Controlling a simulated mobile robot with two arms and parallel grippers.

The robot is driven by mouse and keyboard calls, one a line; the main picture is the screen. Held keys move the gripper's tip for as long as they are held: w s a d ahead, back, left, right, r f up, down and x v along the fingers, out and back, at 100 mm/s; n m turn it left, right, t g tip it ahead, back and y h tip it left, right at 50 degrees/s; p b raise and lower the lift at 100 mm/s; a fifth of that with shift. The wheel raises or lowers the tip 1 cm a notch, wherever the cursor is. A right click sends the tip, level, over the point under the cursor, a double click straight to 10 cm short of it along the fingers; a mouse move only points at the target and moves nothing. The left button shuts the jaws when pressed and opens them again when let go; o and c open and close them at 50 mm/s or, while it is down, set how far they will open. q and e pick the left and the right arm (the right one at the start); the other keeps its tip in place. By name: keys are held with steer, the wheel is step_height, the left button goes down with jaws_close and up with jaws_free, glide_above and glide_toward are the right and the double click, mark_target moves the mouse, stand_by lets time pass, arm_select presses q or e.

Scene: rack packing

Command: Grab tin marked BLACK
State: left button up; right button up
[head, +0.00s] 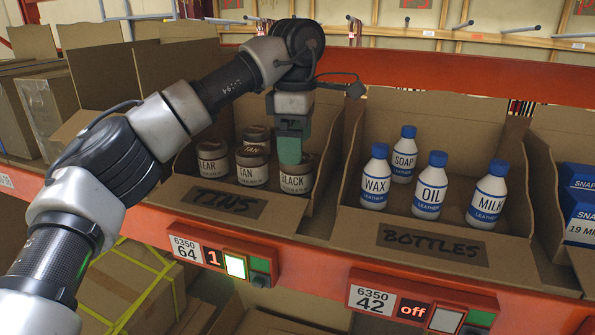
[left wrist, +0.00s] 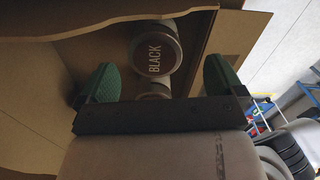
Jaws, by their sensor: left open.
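The tin marked BLACK (head: 295,184) stands upright at the right front of the cardboard box labelled TINS (head: 220,200). My left gripper (head: 291,152) points down at it, and a green finger hides part of its top in the head view. In the left wrist view the tin marked BLACK (left wrist: 155,55) shows its label beyond the two spread green fingers (left wrist: 158,82), roughly centred between them. The left gripper is open and empty. I cannot tell whether a finger touches the tin. My right gripper is not in view.
The tin marked TAN (head: 251,168) stands left of the BLACK one, and another tin labelled CLEAR (head: 212,160) is further left. A box of bottles (head: 430,246) adjoins on the right. An orange shelf edge (head: 320,262) runs along the front.

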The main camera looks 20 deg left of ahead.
mark_target(298, 171)
arm_select(q)
steer(key=shift+s+f, duration=0.1)
steer(key=shift+f, duration=0.65)
steer(key=f+p, duration=0.1)
steer(key=f, duration=0.1)
steer(key=w+f+p, duration=0.1)
steer(key=f+p, duration=0.1)
steer(key=shift+d+f, duration=0.15)
steer(key=shift+f, duration=0.1)
steer(key=shift+s+f, duration=0.1)
steer(key=shift+f, duration=0.3)
steer(key=shift+c, duration=0.2)
steer(key=c, duration=1)
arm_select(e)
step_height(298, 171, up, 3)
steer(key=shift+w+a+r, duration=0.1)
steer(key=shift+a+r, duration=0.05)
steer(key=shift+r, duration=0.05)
